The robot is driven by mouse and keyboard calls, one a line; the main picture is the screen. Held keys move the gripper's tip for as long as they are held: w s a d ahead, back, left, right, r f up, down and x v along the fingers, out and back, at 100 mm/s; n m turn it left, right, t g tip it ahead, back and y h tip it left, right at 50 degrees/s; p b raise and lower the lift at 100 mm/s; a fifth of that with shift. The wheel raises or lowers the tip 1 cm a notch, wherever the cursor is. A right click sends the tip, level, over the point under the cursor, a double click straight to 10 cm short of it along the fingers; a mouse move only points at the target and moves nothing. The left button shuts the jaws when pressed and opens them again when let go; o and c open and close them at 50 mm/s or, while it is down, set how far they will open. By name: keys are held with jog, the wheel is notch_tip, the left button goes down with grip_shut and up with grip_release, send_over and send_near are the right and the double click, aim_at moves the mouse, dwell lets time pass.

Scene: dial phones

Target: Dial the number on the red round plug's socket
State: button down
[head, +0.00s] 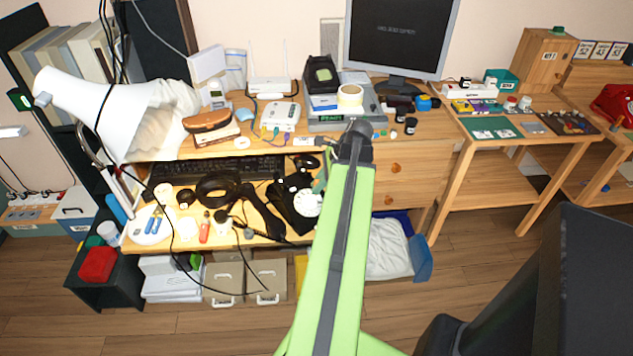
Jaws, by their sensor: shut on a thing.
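A black phone (285,196) with a round white dial (308,203) lies on the pulled-out lower shelf of the desk, just left of my arm. My green arm reaches from the bottom centre up to a dark joint over the desk's front edge. My gripper's fingers do not show; the arm seems to hide them. A socket strip (38,195) with cables sits low at the far left. A white device (280,117) with coloured plugs below it stands on the desktop. I cannot make out a red round plug or any socket number.
A white lamp (110,100) leans over the desk's left side. A keyboard (235,168), black headphones (217,188) and loose cables crowd the shelf. A monitor (400,35) stands behind. A wooden side table (490,150) with small items is at right. Some floor is open.

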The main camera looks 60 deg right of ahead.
dwell(0.3)
jog(key=shift+s+a+f, duration=0.15)
jog(key=shift+s+f, duration=0.1)
jog(key=shift+s, duration=0.3)
jog(key=shift+s+a+f+b, duration=0.25)
jog(key=shift+s+a+b, duration=0.05)
jog(key=shift+s+b, duration=0.15)
jog(key=shift+s+a+r+p, duration=0.1)
jog(key=shift+s+r+p, duration=0.2)
jog(key=shift+r+p, duration=0.6)
jog(key=w, duration=0.1)
jog(key=w+a+r+p, duration=0.1)
jog(key=w, duration=0.1)
jog(key=w+r+p, duration=0.1)
jog(key=w, duration=0.1)
jog(key=shift+w+a+r, duration=0.1)
jog(key=shift+a, duration=0.15)
